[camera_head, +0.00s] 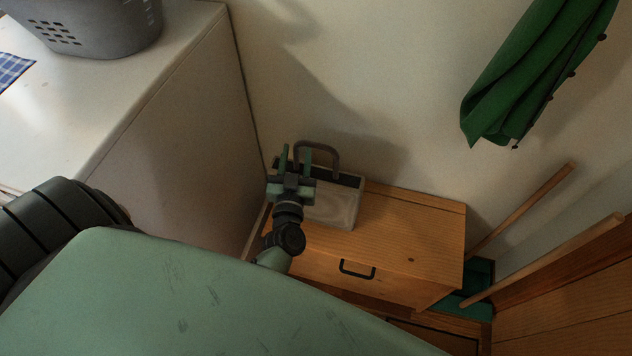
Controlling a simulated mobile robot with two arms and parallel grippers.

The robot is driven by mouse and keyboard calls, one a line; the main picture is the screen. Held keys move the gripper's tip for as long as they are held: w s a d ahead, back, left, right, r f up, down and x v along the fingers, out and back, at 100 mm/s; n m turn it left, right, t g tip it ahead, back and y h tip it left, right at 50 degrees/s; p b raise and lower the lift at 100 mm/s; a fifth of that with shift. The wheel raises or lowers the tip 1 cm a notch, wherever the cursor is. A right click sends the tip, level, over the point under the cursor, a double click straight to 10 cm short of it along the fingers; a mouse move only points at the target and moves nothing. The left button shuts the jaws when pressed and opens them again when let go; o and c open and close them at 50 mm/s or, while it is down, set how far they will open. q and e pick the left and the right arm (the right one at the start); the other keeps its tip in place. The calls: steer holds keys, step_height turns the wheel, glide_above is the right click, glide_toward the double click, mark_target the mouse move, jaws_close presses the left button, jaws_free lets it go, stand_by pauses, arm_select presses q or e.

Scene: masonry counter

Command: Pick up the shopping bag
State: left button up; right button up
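The shopping bag (338,206) stands upright on top of a wooden cabinet, against the wall in the middle of the camera_head view. It is pale grey with a dark rim, and a dark arched handle (327,149) rises above it. My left gripper (296,158) is over the bag's left part, its two green fingers apart and pointing toward the wall. The fingers overlap the left side of the handle in the picture; I cannot tell whether they touch it or stand around it. The gripper and wrist hide the bag's left side. My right gripper is not in view.
The wooden cabinet (415,238) has a dark drawer pull and free room right of the bag. A white counter (150,75) with a grey basket (95,25) stands at left. A green umbrella-like cloth (535,70) hangs upper right. Wooden poles (525,208) lean at right.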

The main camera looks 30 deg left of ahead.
arm_select(q)
steer(key=b+x, duration=0.1)
steer(key=x, duration=0.3)
steer(key=shift+w+a, duration=0.25)
steer(key=shift+c, duration=0.3)
jaws_close()
steer(key=shift+s, duration=0.1)
stand_by(0.6)
